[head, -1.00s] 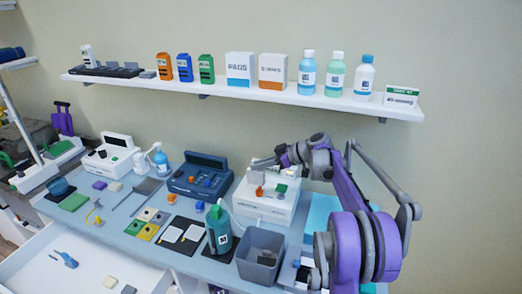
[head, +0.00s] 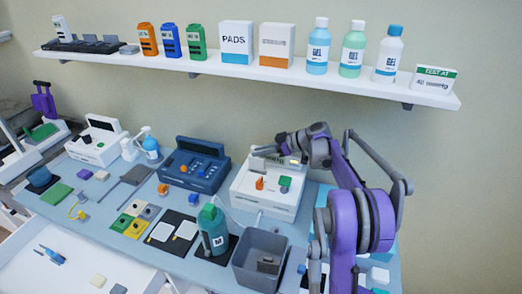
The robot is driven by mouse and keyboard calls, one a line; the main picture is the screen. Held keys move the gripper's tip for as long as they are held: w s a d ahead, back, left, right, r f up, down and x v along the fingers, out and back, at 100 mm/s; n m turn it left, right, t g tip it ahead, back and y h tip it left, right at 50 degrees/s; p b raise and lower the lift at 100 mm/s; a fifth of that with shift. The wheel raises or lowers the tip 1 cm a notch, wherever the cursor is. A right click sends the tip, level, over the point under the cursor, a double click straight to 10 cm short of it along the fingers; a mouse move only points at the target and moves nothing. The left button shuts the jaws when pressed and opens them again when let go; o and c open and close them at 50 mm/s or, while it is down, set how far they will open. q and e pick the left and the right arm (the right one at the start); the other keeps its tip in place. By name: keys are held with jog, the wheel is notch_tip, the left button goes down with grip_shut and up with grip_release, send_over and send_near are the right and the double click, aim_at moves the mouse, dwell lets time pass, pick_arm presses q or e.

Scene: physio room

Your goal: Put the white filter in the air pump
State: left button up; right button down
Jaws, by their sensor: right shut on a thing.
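The air pump appears to be the white unit (head: 262,207) with an orange knob, a green button and a hose, right of the middle of the bench. My right gripper (head: 262,150) is at the top rear of this unit, shut. A small pale piece at its fingertips appears to be the white filter, but it is mostly hidden by the fingers. I cannot tell whether it touches the pump.
A grey bin (head: 242,268) and a green bottle (head: 213,232) stand in front of the unit. A blue console (head: 185,178) stands to its left. A loaded wall shelf (head: 290,75) runs above the bench (head: 100,218). An open drawer (head: 75,272) is at lower left.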

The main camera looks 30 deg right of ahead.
aim_at(261, 169)
jog(key=shift+f, duration=0.65)
jog(key=shift+s+f+b, duration=0.2)
jog(key=shift+f+b, duration=0.65)
jog(key=shift+f, duration=0.3)
jog(key=shift+w+f, duration=0.15)
jog(key=shift+f, duration=0.65)
pick_arm(q)
jog(key=f, duration=0.1)
jog(key=s+f, duration=0.1)
jog(key=f, duration=0.1)
jog(key=shift+s+f, duration=0.2)
jog(key=shift+s, duration=0.05)
jog(key=shift+w+r, duration=0.1)
jog(key=shift+r, duration=0.2)
jog(key=shift+f, duration=0.2)
pick_arm(e)
jog(key=shift+f, duration=0.35)
jog(key=c, duration=0.8)
grip_release()
jog(key=shift+d, duration=0.1)
